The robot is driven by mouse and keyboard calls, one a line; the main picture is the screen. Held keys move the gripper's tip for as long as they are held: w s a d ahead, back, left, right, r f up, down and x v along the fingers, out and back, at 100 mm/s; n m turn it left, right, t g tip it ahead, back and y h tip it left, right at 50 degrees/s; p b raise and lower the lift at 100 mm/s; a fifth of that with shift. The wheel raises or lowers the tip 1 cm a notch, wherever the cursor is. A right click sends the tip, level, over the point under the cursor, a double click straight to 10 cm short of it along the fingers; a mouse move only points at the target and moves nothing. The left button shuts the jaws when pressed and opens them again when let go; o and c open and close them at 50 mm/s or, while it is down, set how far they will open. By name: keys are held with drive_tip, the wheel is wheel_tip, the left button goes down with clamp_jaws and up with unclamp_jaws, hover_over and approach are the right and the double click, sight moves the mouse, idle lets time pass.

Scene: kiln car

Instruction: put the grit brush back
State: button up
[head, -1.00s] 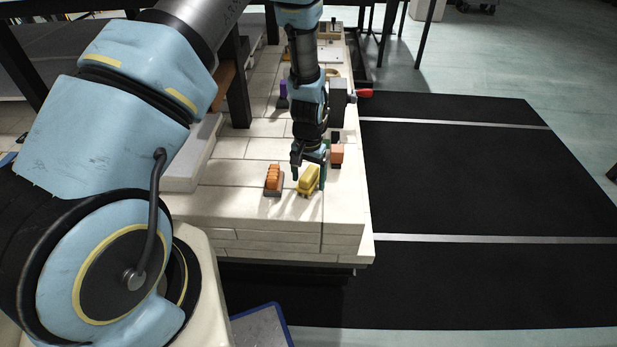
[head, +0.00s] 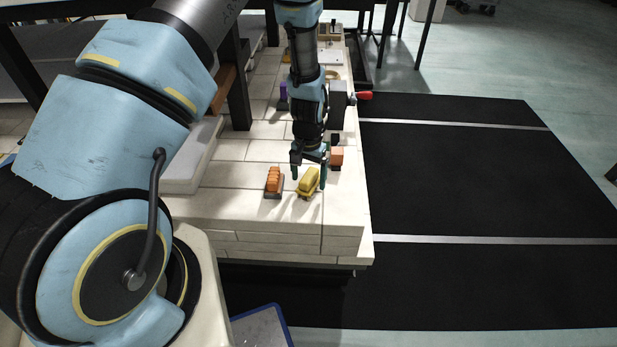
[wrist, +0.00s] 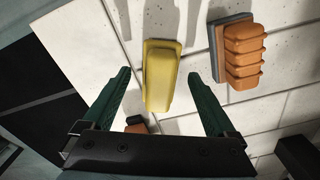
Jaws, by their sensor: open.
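A yellow block-like tool (head: 308,181) with a flat base lies on the pale brick deck (head: 232,208) near its front right corner. An orange ribbed piece on a grey base (head: 273,181) stands just left of it. I cannot tell from their looks which of them is the grit brush. My gripper (head: 309,178) is open and points down at the yellow tool. In the wrist view, the yellow tool (wrist: 158,85) lies between and beyond the two green fingers (wrist: 158,76), with gaps on both sides. The orange ribbed piece (wrist: 245,55) is outside the right finger.
An orange block (head: 337,155) stands close behind my gripper, near the deck's right edge. A dark block with a red handle (head: 364,94) and a purple item (head: 283,92) are farther back. A dark post (head: 238,85) rises at left. Dark matting (head: 470,180) lies right of the deck.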

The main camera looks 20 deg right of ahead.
drive_tip(key=shift+r+p, duration=2.2)
drive_tip(key=shift+r, duration=1.2)
drive_tip(key=shift+r, duration=0.1)
wheel_tip(320, 180, up, 11)
drive_tip(key=b, duration=0.2)
drive_tip(key=shift+f, duration=0.2)
